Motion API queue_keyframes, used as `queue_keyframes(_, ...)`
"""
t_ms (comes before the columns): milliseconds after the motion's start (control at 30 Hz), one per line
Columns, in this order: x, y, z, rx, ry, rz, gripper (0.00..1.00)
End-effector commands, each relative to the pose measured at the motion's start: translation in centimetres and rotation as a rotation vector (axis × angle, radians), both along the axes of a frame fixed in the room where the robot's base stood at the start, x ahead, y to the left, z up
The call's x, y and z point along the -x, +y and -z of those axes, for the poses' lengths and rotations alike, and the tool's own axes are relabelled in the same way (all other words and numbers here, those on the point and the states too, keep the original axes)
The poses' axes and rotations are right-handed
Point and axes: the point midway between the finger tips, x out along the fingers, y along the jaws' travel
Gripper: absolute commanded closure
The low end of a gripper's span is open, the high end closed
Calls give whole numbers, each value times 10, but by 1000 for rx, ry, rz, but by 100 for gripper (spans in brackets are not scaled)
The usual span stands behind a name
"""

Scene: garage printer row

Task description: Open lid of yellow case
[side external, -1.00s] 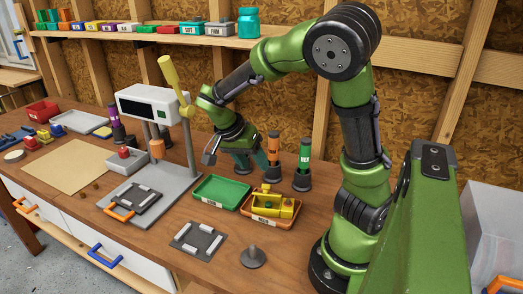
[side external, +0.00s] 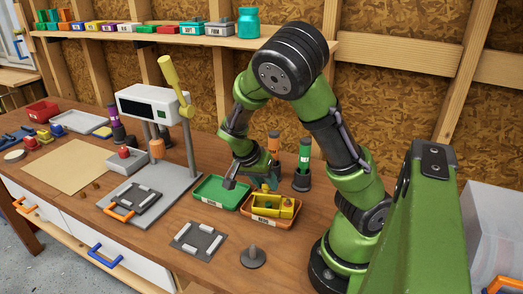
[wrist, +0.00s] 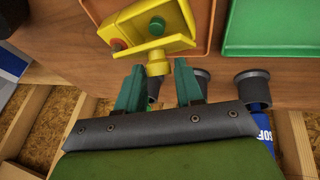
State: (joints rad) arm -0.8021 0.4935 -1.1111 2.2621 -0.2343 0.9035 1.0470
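A yellow case-like object (side external: 277,208) sits in the orange tray (side external: 262,219). In the wrist view the yellow object (wrist: 145,52) shows a red button, a green disc and a rounded yellow end pointing at my fingers. I cannot clearly make out its lid or hinge. My gripper (side external: 263,184) is low at the back edge of the orange tray, behind the yellow object. In the wrist view my gripper (wrist: 158,84) has its two teal fingers apart with nothing between them. The rounded yellow end lies just beyond the fingertips; contact is not clear.
An empty green tray (side external: 211,199) stands left of the orange tray. Orange-labelled (side external: 274,148) and green-labelled (side external: 304,158) tubes stand in dark holders behind. A grey press (side external: 183,160) is farther left.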

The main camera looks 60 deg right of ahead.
Motion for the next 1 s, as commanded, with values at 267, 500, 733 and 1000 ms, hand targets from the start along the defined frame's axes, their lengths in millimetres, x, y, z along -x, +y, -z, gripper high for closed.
queue_keyframes(267,0,0,0,0,0,0,100)
queue_keyframes(500,0,-2,-1,-28,6,4,100)
queue_keyframes(733,-3,-11,-2,-143,35,8,100)
queue_keyframes(1000,-6,-23,-1,-342,92,9,100)
